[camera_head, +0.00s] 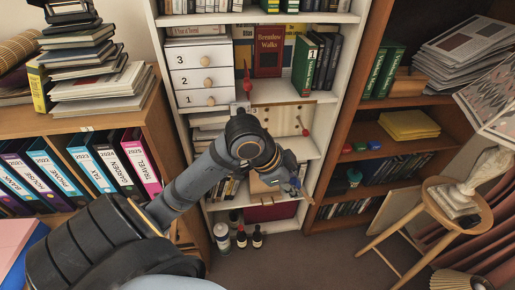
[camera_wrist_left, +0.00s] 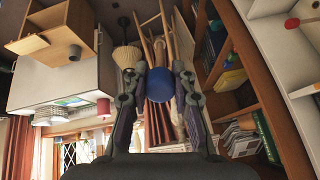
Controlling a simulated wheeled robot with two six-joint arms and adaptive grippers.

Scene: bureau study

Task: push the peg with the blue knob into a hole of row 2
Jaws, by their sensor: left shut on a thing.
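My left gripper (camera_head: 291,184) reaches in front of the white bookcase, below and in front of the pale wooden board (camera_head: 283,119) on its shelf. In the left wrist view my left gripper (camera_wrist_left: 158,78) is shut on the blue knob (camera_wrist_left: 160,86), which sits between the fingertips. The board is upright, apart from the gripper and partly hidden by my arm. A red-knobbed peg (camera_head: 304,131) sticks out at its right side. My right gripper is out of view.
Numbered white drawers (camera_head: 203,79) stand left of the board, and a red book (camera_head: 268,51) stands above it. A brown bookcase (camera_head: 344,110) and a wooden stool (camera_head: 430,215) are to the right.

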